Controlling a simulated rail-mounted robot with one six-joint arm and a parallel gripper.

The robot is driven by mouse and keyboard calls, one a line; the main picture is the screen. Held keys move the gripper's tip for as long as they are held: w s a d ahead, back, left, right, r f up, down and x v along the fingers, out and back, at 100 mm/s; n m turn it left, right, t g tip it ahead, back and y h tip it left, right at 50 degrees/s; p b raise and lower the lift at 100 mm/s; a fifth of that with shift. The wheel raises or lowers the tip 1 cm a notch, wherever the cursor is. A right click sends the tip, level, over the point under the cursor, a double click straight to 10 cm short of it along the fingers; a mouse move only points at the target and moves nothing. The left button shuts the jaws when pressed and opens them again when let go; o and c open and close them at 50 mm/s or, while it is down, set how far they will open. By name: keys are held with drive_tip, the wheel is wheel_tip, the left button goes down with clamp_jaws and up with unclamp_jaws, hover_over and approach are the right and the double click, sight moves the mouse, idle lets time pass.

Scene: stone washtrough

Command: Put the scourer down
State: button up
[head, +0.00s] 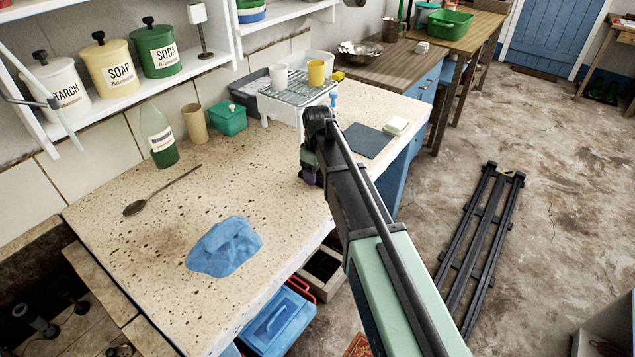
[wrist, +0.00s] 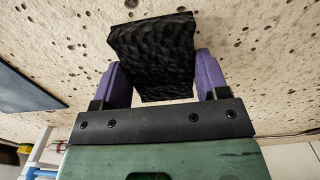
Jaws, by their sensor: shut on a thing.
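The scourer (wrist: 155,55) is a dark, rough-textured block in the wrist view. My gripper (wrist: 160,78) has its two purple fingers closed on the sides of the scourer. Behind it in that view is the speckled stone worktop; I cannot tell whether the scourer touches it. In the head view my gripper (head: 309,176) is at the worktop's (head: 285,200) right part, mostly hidden by my arm. The scourer cannot be made out there.
A dark flat mat (head: 368,140) and a pale sponge-like block (head: 396,126) lie right of my arm. A dish rack (head: 295,92) with cups stands behind. A blue cloth (head: 225,247), a spoon (head: 160,193) and a green bottle (head: 158,136) are left. Bare worktop lies between.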

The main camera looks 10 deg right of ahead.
sight(318, 173)
drive_tip(key=shift+p, duration=0.3)
drive_tip(key=shift+f, duration=0.25)
drive_tip(key=o, duration=0.9)
drive_tip(key=shift+r, duration=0.1)
wheel_tip(318, 173, up, 13)
drive_tip(key=p, duration=1.2)
drive_tip(key=s+m, duration=0.2)
drive_tip(key=s, duration=0.6)
drive_tip(key=s+m, duration=0.3)
drive_tip(key=s, duration=0.5)
drive_tip(key=s+m, duration=0.3)
drive_tip(key=s, duration=0.5)
drive_tip(key=shift+s+f, duration=0.35)
